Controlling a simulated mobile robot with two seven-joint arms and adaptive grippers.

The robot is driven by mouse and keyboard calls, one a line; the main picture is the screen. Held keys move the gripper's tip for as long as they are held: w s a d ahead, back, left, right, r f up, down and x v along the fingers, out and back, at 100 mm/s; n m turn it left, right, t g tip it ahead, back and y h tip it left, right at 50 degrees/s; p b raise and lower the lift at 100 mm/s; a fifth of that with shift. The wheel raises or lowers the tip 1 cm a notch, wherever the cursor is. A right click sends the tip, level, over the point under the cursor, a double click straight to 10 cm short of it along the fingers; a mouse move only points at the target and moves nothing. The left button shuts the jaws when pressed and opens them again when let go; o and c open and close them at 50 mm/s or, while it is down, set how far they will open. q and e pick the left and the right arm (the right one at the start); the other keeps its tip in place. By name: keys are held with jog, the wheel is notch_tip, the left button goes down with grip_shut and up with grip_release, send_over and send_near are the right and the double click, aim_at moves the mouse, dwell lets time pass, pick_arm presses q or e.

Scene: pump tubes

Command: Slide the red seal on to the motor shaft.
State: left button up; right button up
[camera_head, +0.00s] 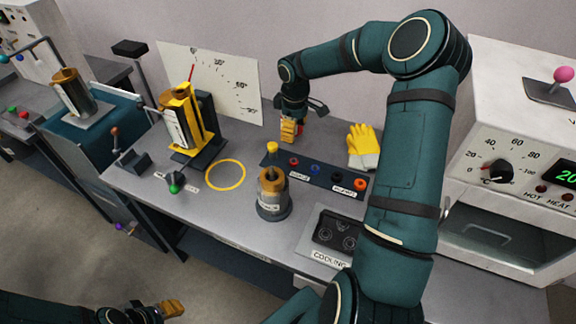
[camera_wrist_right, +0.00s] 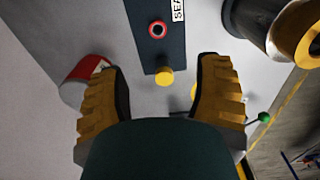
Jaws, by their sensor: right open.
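The red seal (camera_head: 294,161) is a small ring on the dark seal tray (camera_head: 333,184). In the right wrist view it shows as a red ring with a dark middle (camera_wrist_right: 157,29). The motor (camera_head: 272,193) is a grey and brass cylinder standing upright on the bench, left of the tray's front. Part of a grey and brass cylinder shows at the wrist view's upper right. My right gripper (camera_head: 289,130) is behind the tray, open and empty; its yellow fingers (camera_wrist_right: 160,88) are wide apart in the wrist view. My left gripper (camera_head: 155,311) is low at the left, off the bench; its opening is unclear.
A yellow-capped post (camera_head: 272,148) stands at the tray's left end. A red and white can (camera_wrist_right: 85,78) is beside one right finger. Yellow gloves (camera_head: 363,147), a yellow ring (camera_head: 226,174), a yellow pump stand (camera_head: 188,122) and a cooling plate (camera_head: 334,235) surround the motor.

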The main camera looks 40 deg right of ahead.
jog(key=f, duration=0.1)
jog(key=b, duration=0.2)
send_over(294, 160)
jog(key=a, duration=0.1)
jog(key=f, duration=0.8)
jog(key=shift+s, duration=0.3)
jog(key=shift+d+f+b, duration=0.15)
jog(key=shift+f+b, duration=0.55)
jog(key=shift+f, duration=2)
grip_shut()
